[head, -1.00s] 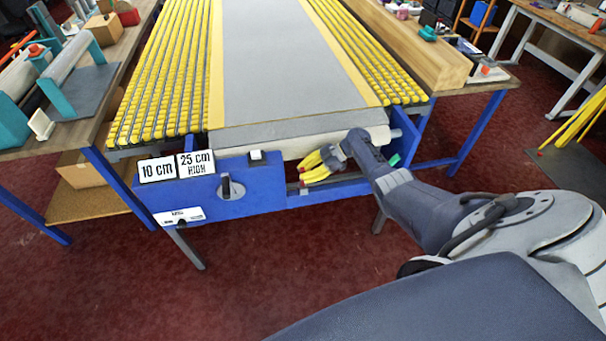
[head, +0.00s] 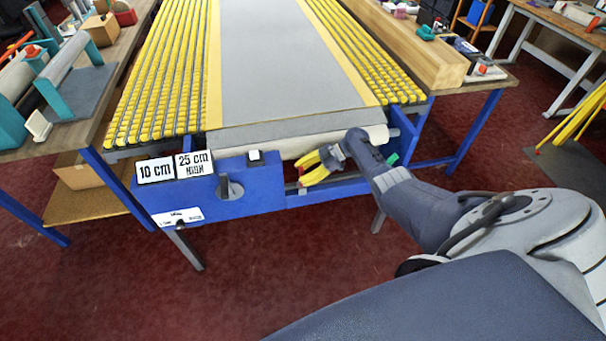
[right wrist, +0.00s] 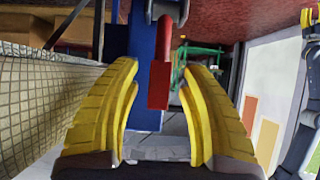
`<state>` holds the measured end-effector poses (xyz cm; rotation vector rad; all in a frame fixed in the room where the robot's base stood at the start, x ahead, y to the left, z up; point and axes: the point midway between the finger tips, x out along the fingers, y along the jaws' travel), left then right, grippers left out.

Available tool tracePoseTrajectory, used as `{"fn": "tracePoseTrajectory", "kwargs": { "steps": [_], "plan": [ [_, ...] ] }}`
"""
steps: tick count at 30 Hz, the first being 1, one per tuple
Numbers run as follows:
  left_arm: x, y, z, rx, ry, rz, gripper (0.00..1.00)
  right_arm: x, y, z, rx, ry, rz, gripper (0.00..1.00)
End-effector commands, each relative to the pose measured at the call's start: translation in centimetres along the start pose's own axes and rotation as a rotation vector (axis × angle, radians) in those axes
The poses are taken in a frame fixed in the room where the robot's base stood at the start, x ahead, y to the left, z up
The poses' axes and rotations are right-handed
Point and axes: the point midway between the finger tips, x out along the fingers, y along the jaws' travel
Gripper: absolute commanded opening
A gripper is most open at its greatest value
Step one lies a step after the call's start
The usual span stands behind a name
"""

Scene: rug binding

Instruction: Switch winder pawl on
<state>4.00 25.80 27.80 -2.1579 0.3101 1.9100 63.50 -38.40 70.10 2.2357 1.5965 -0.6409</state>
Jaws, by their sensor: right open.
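A red lever (right wrist: 160,80), which I take to be the winder pawl's handle, shows in the right wrist view, hanging from a grey pivot beside a blue upright. A small bit of red shows near my right fingertips in the head view. My right gripper (head: 299,173) is open, its yellow fingers pointing left at the front of the blue frame, below the cloth roll (head: 330,143). In the right wrist view the gripper (right wrist: 160,75) has the red lever between its fingertips, with gaps on both sides. I cannot tell how deep the lever sits. My left gripper is not in view.
A blue control box (head: 255,190) with "10 cm" and "25 cm HIGH" labels and a knob (head: 229,188) stands left of the gripper. The blue frame's lower rail runs close below the fingers. Grey cloth covers the table between yellow roller rows (head: 165,90).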

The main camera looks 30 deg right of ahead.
Motion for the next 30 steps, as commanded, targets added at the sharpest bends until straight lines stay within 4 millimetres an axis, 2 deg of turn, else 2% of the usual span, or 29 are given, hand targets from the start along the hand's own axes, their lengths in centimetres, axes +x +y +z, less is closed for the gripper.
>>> {"fn": "tracePoseTrajectory", "kwargs": {
  "steps": [5, 15, 21, 30],
  "plan": [
    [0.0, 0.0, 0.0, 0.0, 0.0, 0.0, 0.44, -1.4, 0.1, 0.1, 0.0, -0.002, 0.002, 0.44],
    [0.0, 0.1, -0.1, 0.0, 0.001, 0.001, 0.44, -7.3, 0.0, 0.1, -0.001, -0.002, 0.001, 0.44],
    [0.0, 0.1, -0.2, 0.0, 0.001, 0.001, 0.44, -10.0, 0.0, 0.1, 0.001, -0.002, 0.001, 0.44],
    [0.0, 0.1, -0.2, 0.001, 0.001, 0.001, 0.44, -11.9, 0.0, 0.0, 0.0, -0.001, 0.0, 0.44]
  ]
}}
